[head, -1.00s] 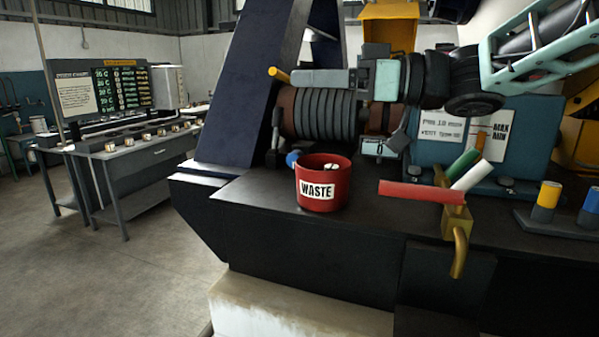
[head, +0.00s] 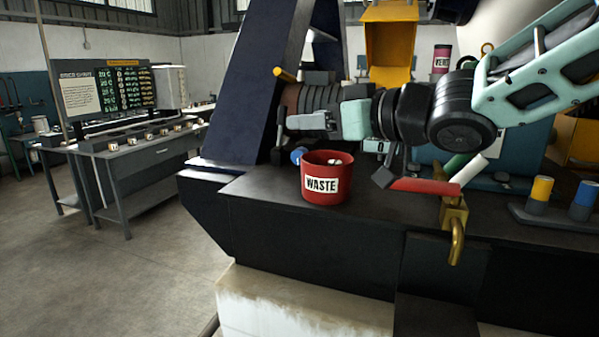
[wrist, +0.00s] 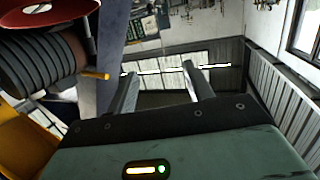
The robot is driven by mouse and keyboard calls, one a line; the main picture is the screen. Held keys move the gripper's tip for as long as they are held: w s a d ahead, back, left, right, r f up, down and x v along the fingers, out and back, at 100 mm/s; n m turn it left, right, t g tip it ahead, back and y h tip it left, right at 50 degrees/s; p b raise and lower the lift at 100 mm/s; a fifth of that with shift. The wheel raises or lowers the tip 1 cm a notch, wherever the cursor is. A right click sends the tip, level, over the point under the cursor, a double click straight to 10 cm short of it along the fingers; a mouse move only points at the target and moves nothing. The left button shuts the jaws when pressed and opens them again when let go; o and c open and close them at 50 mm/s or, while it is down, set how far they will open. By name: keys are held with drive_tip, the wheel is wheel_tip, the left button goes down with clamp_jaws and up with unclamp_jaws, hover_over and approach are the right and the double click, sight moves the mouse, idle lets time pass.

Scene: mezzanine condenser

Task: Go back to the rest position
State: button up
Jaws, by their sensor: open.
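My gripper (head: 292,122) points left in the head view, above and behind the red waste bin. In the wrist view, its two fingers (wrist: 160,72) stand apart with nothing between them. In the head view the fingers are small and seen side-on. My arm reaches in from the upper right, bent at the dark joints, and covers part of the ribbed cylinder and the blue panel behind it.
The red waste bin (head: 327,183) stands on the dark bench top (head: 260,200). A brass valve with a red handle (head: 425,187) is right of it. Yellow and blue cylinders (head: 542,189) stand farther right. The ribbed cylinder (wrist: 35,65) and a yellow rod (wrist: 95,75) are left in the wrist view.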

drive_tip(key=s+d+f+m+g+h, duration=0.1)
drive_tip(key=s+d+f+m+h, duration=0.15)
drive_tip(key=s+f+h, duration=0.4)
drive_tip(key=s+d+f+m+g+h, duration=0.1)
drive_tip(key=s+d+f+g+h, duration=0.15)
drive_tip(key=f, duration=0.75)
drive_tip(key=s+d+f+g+h, duration=0.1)
drive_tip(key=s+d+f+g, duration=0.2)
drive_tip(key=s, duration=0.6)
drive_tip(key=s+d+f+g+h, duration=0.2)
drive_tip(key=s+f, duration=0.3)
drive_tip(key=s, duration=0.4)
drive_tip(key=shift+s+d+f+n+g, duration=0.2)
drive_tip(key=shift+d+n+g, duration=0.25)
drive_tip(key=shift+d+g, duration=0.3)
